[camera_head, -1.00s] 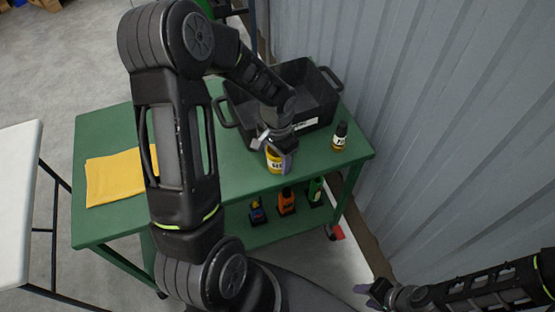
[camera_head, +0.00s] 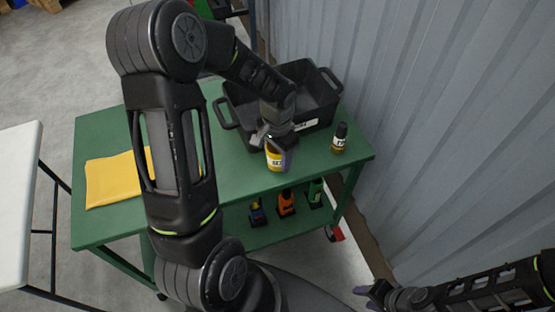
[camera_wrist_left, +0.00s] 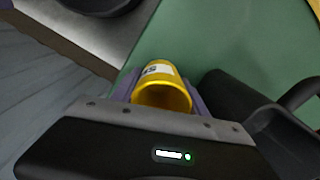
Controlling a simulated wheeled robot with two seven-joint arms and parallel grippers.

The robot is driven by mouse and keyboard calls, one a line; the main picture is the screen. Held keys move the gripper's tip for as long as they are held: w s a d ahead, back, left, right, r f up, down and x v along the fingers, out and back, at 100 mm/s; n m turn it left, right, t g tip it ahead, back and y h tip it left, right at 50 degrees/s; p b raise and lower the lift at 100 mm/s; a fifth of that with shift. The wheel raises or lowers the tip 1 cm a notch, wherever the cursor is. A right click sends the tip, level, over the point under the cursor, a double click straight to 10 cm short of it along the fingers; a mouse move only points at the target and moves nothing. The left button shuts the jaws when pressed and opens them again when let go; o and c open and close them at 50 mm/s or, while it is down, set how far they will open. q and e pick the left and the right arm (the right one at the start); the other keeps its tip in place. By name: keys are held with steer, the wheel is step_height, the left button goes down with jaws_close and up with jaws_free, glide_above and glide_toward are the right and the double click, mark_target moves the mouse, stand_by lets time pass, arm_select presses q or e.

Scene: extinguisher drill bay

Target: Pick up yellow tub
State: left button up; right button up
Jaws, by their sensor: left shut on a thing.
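The yellow tub (camera_head: 274,160) with a white label is at the front right part of the green cart's top (camera_head: 228,170) in the head view. My left gripper (camera_head: 280,153) is above it, with its fingers around the tub's sides, shut on it. In the left wrist view the tub (camera_wrist_left: 163,92) shows its open round mouth between the two purple fingers. I cannot tell whether the tub's base is clear of the cart top. My right gripper (camera_head: 368,292) is low at the right, away from the cart; its jaws are too small to read.
A black bin (camera_head: 236,112) stands behind the tub. A small dark-capped bottle (camera_head: 339,138) stands to its right. A folded yellow cloth (camera_head: 112,180) lies at the left. Orange (camera_head: 286,203) and green (camera_head: 315,192) items are on the lower shelf. A corrugated wall (camera_head: 430,120) borders the right.

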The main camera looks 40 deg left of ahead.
arm_select(q)
step_height(320, 180, up, 8)
steer(key=shift+r, duration=0.1)
stand_by(0.8)
